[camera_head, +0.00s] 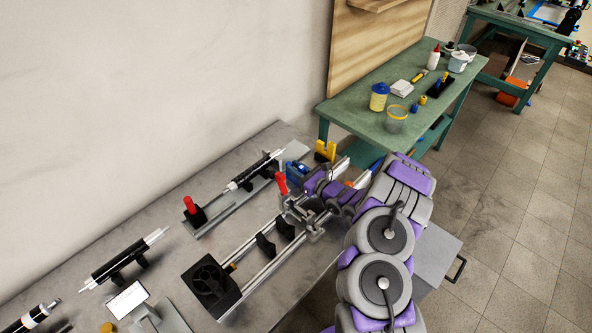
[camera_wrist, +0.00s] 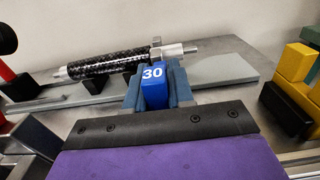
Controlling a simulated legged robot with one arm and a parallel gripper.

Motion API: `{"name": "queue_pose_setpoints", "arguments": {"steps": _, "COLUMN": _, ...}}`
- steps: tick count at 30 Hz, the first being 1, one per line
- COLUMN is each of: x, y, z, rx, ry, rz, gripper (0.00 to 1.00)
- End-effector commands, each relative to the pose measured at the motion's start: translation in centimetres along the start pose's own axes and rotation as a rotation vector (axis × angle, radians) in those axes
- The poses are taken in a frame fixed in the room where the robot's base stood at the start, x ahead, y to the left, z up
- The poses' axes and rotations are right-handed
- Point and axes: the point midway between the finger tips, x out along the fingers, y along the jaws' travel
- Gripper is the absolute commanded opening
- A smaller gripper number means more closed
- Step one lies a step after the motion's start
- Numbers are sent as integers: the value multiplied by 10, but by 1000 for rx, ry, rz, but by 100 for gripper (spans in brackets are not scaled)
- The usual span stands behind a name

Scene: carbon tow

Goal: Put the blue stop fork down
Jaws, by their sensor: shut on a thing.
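The blue stop fork (camera_wrist: 154,88), marked 30, is held between the fingertips of my gripper (camera_wrist: 156,94) in the wrist view. My gripper is shut on it. In the head view the blue fork (camera_head: 295,170) shows small at the end of my arm, over the far end of the grey bench, partly hidden by my gripper. A yellow fork-like block (camera_head: 325,150) stands just beyond it; it also shows at the right of the wrist view (camera_wrist: 294,62). Whether the blue fork touches the bench is not clear.
A black tube on a grey plate (camera_head: 232,207) lies behind the fork. A twin-rail fixture (camera_head: 262,262) with a red-handled clamp (camera_head: 281,184) is close to my arm. A green table (camera_head: 350,112) with bottles and tubs stands beyond. Bare bench (camera_head: 165,262) shows between the fixtures.

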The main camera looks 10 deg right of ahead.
Motion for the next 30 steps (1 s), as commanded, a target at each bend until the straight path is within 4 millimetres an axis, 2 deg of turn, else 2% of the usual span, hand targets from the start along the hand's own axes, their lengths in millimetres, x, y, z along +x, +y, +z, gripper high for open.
{"name": "queue_pose_setpoints", "arguments": {"steps": 8, "x": 0, "y": 0, "z": -1, "rx": 0, "ry": 0, "rz": 0, "gripper": 0}}
{"name": "queue_pose_setpoints", "arguments": {"steps": 9, "x": 0, "y": 0, "z": -2, "rx": 0, "ry": 0, "rz": -1, "gripper": 24}}
{"name": "queue_pose_setpoints", "arguments": {"steps": 16, "x": 0, "y": 0, "z": -1, "rx": 0, "ry": 0, "rz": 0, "gripper": 46}}
{"name": "queue_pose_setpoints", "arguments": {"steps": 26, "x": -1, "y": -1, "z": 2, "rx": 0, "ry": 1, "rz": -1, "gripper": 48}}
{"name": "queue_pose_setpoints", "arguments": {"steps": 30, "x": -18, "y": -3, "z": 2, "rx": 1, "ry": 2, "rz": -5, "gripper": 48}}
